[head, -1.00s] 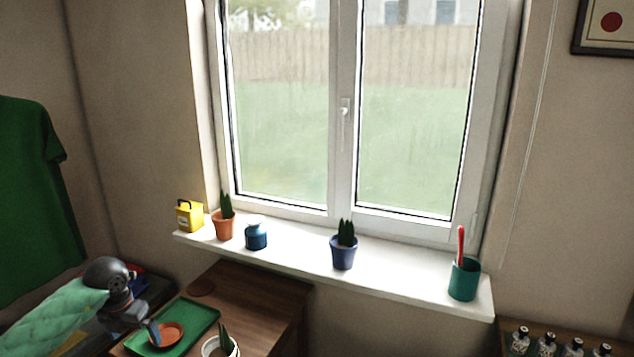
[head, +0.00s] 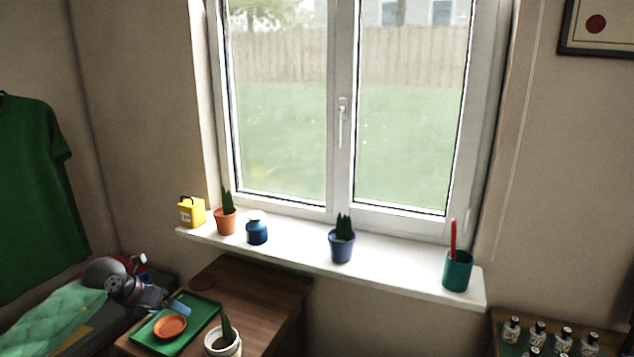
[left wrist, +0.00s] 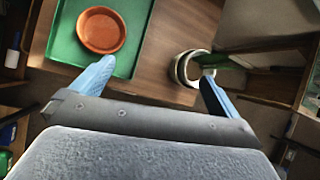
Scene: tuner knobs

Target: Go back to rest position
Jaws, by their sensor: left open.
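A white pot with a plant (head: 222,341) stands on the wooden cabinet, near the right finger in the left wrist view (left wrist: 190,68). My right gripper is not in view.
The window sill (head: 300,255) holds a yellow box (head: 192,212), an orange pot (head: 226,221), a blue jar (head: 257,231), a blue pot (head: 341,247) and a teal cup (head: 457,271). The wooden cabinet top (head: 265,289) is partly bare. Several small bottles (head: 537,335) stand at lower right.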

